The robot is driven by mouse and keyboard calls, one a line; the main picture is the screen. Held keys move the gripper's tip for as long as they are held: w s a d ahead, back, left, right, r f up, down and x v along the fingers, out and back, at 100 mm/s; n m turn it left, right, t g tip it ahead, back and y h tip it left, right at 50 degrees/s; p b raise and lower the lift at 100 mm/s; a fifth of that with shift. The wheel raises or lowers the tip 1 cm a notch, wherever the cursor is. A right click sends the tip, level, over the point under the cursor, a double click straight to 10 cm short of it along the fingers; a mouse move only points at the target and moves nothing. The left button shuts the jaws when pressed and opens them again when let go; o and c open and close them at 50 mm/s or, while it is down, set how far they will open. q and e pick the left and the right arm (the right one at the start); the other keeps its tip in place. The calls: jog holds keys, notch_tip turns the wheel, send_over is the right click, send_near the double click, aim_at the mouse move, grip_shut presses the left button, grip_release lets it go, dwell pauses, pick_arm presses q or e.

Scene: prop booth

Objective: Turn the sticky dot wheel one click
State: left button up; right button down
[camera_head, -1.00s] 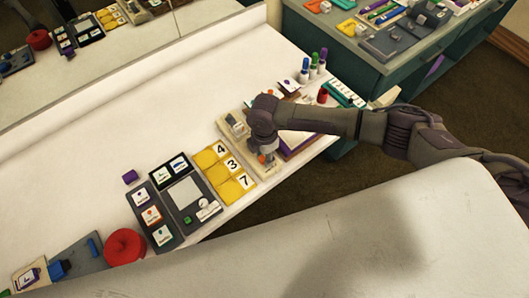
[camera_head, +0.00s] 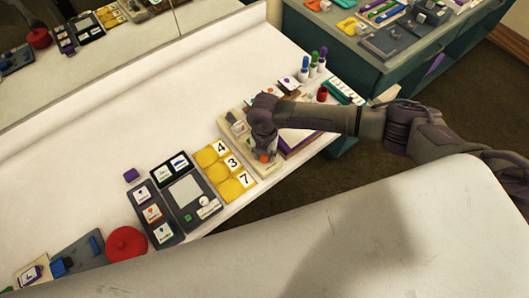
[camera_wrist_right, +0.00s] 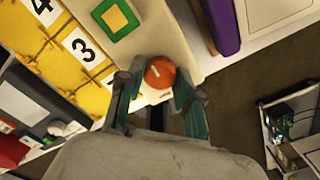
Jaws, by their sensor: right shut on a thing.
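The sticky dot wheel (camera_wrist_right: 160,72) is a small round orange knob with a pale mark on its face. In the head view it shows as a bit of orange (camera_head: 264,157) under my right gripper (camera_head: 263,151). In the right wrist view the two green-lined fingers of my right gripper (camera_wrist_right: 158,80) are on either side of the wheel, shut on it. The wheel sits on a cream board (camera_head: 260,168) near the table's front edge. My left gripper is not in view.
Yellow number cards (camera_head: 224,167) lie just left of the cream board. A purple-edged pad (camera_head: 300,146) lies to its right. A dark panel (camera_head: 186,192) and a red round object (camera_head: 126,243) are farther left. The white table's back area is clear.

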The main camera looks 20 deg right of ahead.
jog(key=shift+n, duration=0.4)
jog(key=c, duration=0.8)
grip_release()
jog(key=shift+o, duration=0.2)
jog(key=shift+r, duration=0.1)
notch_tip(320, 180, up, 12)
